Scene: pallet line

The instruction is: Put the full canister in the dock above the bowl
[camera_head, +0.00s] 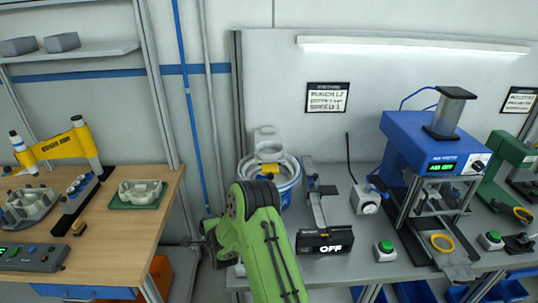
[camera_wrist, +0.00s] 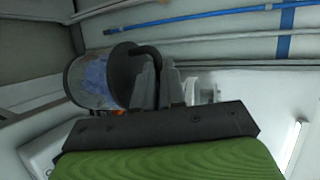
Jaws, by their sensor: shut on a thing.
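My gripper (camera_wrist: 160,80) is shut on the dark curved handle of a canister (camera_wrist: 92,80) in the wrist view. The canister is a greyish cylinder with blue on its side and a dark round end, lying tilted to the left of the fingers. How full it is cannot be told. A white and blue bowl-like vessel (camera_head: 289,190) stands on the grey bench just beyond my arm. A white rounded fixture (camera_head: 267,139), perhaps the dock, rises above it.
A wooden table (camera_head: 150,225) with a green tray (camera_head: 138,203) stands left, across a gap.

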